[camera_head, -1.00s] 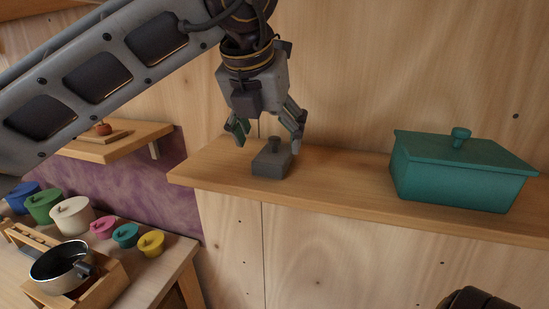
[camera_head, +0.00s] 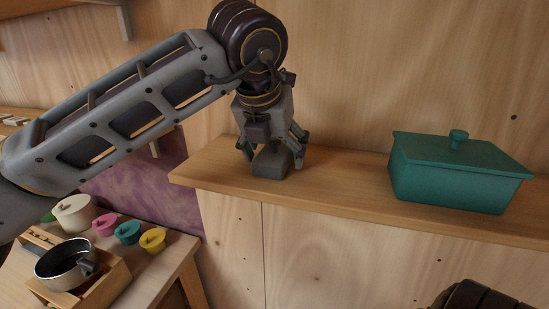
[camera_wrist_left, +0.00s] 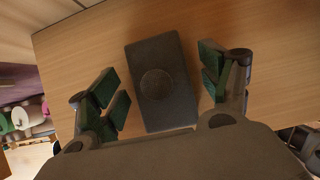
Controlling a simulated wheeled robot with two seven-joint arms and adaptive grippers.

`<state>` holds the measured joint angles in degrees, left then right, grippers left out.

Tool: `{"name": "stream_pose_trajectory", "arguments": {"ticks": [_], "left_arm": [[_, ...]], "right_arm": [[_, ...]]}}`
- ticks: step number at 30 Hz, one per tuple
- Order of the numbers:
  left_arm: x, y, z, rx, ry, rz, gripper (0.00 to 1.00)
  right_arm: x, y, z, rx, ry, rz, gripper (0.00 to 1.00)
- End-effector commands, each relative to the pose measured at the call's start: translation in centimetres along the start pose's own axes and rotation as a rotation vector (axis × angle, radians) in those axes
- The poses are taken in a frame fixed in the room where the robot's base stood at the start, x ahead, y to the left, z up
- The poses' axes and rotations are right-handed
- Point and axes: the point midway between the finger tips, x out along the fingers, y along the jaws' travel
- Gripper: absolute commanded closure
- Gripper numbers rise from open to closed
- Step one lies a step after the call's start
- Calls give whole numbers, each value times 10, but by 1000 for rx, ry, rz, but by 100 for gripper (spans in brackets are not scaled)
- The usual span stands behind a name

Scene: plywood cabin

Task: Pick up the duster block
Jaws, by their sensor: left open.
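The duster block (camera_head: 270,164) is a dark grey block with a round knob, standing on the wooden shelf. In the left wrist view the block (camera_wrist_left: 162,103) lies between the two green-padded fingers, with a gap on each side. My left gripper (camera_head: 273,158) points down over the block and is open, its fingers lowered on either side. The left gripper (camera_wrist_left: 160,92) holds nothing. The knob is hidden by the gripper in the head view. My right gripper is not clearly seen; only a dark rounded part shows at the bottom right.
A teal lidded box (camera_head: 458,172) stands on the shelf (camera_head: 345,182) to the right, with free shelf between. Below left, a table holds several coloured pots (camera_head: 127,232) and a pan (camera_head: 64,263) in a wooden crate. The plywood wall is close behind.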

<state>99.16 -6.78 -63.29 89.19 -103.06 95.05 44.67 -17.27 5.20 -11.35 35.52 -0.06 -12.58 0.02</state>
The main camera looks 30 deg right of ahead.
Motion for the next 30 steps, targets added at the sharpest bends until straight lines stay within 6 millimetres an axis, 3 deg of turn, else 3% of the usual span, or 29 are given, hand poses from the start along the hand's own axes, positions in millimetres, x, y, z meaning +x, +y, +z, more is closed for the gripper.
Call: {"name": "stream_pose_trajectory", "arguments": {"ticks": [5, 17, 30], "left_arm": [[0, 0, 0, 0, 0, 0, 24], [0, 0, 0, 0, 0, 0, 75], [-7, 0, 4, -1, -2, 1, 75]], "right_arm": [[0, 0, -1, 0, 1, 0, 25], [0, 2, -6, 1, 7, 2, 25], [1, 5, -6, 0, 7, 5, 25]]}}
